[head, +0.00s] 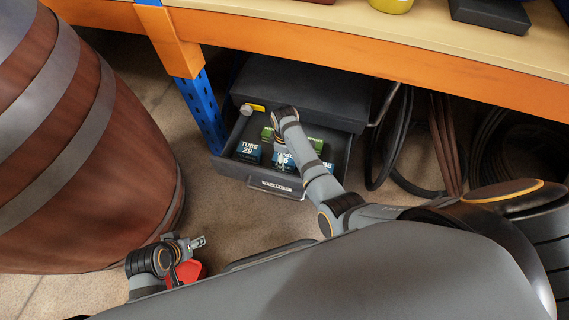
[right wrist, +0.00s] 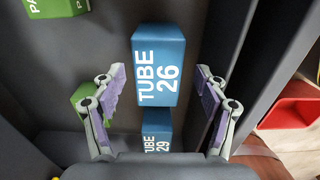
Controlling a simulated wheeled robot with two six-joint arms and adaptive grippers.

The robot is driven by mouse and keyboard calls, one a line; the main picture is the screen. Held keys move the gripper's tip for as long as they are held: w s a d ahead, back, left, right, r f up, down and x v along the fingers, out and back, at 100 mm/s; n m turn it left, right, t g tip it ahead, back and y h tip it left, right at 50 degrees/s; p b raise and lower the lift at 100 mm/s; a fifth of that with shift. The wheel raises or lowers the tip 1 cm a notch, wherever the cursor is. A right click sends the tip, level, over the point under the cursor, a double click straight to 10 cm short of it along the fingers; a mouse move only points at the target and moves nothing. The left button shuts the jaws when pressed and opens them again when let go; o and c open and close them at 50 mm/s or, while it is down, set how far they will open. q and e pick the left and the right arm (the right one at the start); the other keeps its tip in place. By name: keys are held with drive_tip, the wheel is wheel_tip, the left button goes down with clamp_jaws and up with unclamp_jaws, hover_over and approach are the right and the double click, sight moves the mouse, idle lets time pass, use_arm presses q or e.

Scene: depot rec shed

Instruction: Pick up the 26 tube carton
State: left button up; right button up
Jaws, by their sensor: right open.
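The tube 26 carton (right wrist: 158,70) is a blue box with white lettering, seen in the right wrist view inside the open drawer (head: 228,168). My right gripper (right wrist: 159,82) is open, with one finger on each side of this carton and visible gaps between. In the head view my right arm reaches into the drawer and partly hides the blue carton there. The blue tube 29 carton (head: 249,151) lies beside it; it also shows in the right wrist view (right wrist: 157,134). My left gripper (head: 196,242) is low at the left, too small to read.
Green cartons (right wrist: 55,8) lie in the drawer near the blue ones. The drawer sits under an orange-edged workbench (head: 330,43) with a blue post (head: 202,112). A large barrel (head: 75,150) stands at the left. Cables (head: 400,140) hang to the right.

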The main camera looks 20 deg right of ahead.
wheel_tip(320, 180, down, 4)
drive_tip(key=b, duration=0.3)
drive_tip(key=shift+w, duration=0.15)
use_arm(q)
drive_tip(key=w+t, duration=0.5)
drive_tip(key=w, duration=0.1)
use_arm(e)
drive_tip(key=shift+f+b, duration=0.3)
drive_tip(key=shift+f, duration=0.25)
drive_tip(key=c, duration=1.3)
drive_tip(key=shift+r, duration=0.2)
drive_tip(key=shift+c, duration=0.2)
wheel_tip(320, 180, up, 3)
drive_tip(key=shift+f+p, duration=0.2)
drive_tip(key=shift+p, duration=0.75)
use_arm(q)
drive_tip(key=s+r+g+p, duration=0.2)
drive_tip(key=s+g+p, duration=0.1)
drive_tip(key=s+g, duration=0.3)
drive_tip(key=shift+s+a+y+p, duration=0.3)
drive_tip(key=shift+a, duration=0.1)
use_arm(e)
wheel_tip(320, 180, up, 7)
drive_tip(key=shift+r, duration=0.1)
